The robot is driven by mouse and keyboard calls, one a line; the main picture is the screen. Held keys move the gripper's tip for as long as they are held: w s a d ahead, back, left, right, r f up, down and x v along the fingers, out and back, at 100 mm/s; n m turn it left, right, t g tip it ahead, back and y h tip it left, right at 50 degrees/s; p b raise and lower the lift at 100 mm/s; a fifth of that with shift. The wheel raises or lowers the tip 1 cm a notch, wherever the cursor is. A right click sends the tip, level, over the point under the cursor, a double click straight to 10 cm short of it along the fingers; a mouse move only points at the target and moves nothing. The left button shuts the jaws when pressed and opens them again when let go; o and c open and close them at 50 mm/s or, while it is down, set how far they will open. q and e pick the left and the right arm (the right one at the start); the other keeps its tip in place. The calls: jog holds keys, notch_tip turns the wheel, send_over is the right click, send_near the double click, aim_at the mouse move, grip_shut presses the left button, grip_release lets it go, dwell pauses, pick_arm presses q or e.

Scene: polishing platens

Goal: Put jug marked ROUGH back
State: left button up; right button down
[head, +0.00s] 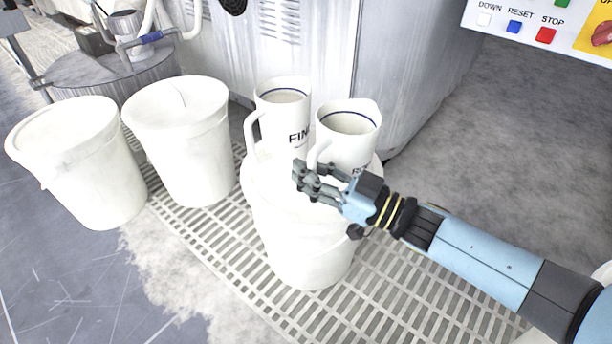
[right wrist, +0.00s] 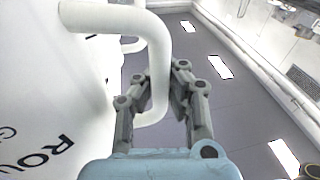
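The jug marked ROUGH (head: 347,140) is white with a dark line inside its rim. It stands upright on the lid of a white drum (head: 275,215), its lower part hidden by my right gripper. My right gripper (head: 305,180) is at its handle, on the jug's left side. In the right wrist view the handle (right wrist: 158,65) passes between the two fingers of the gripper (right wrist: 160,80). The fingers look apart, with a narrow gap on one side of the handle; contact is hard to judge. My left gripper is not in view.
A second white jug, marked FIN with the rest hidden (head: 283,115), stands close behind and left on the same drum. Two white bins (head: 190,150) (head: 85,170) stand to the left. A grey machine cabinet (head: 420,70) is behind; a button panel (head: 545,30) hangs upper right.

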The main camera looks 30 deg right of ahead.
dwell(0.3)
jog(key=c, duration=2.1)
grip_release()
jog(key=shift+f, duration=0.15)
jog(key=o, duration=0.6)
